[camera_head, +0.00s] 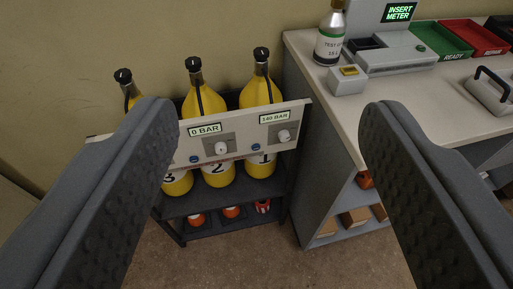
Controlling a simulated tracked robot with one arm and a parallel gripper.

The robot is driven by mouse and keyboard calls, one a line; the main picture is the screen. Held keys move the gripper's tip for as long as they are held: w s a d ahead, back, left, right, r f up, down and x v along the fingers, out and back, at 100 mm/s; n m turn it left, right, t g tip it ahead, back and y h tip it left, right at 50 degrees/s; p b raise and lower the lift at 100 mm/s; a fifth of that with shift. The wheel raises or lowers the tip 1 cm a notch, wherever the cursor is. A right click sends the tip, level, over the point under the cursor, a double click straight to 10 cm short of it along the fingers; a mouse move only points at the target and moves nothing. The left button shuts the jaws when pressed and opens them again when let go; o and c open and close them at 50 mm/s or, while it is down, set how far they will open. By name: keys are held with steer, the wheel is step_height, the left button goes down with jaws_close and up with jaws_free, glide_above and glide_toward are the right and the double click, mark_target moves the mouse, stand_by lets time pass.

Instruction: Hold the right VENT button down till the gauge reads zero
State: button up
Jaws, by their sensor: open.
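A pale panel (240,150) runs across a rack of yellow cylinders. Its right gauge (275,117) reads 140 BAR and the gauge to its left (205,129) reads 0 BAR. A right blue button (256,147) sits below and left of the 140 BAR gauge, beside a white knob (284,136). Another blue button (195,160) sits by a second white knob (221,148). The lettering is too small to tell which is marked VENT. My gripper (268,108) is open and empty, apart from the panel. Its left finger hides the panel's left part.
Yellow cylinders (259,90) with black caps rise behind the panel. To the right, a counter (400,104) carries a bottle (329,42), a meter device (397,52), and green (441,42) and red (474,38) trays. Bare floor (262,228) lies in front.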

jaws_close()
stand_by(1.9)
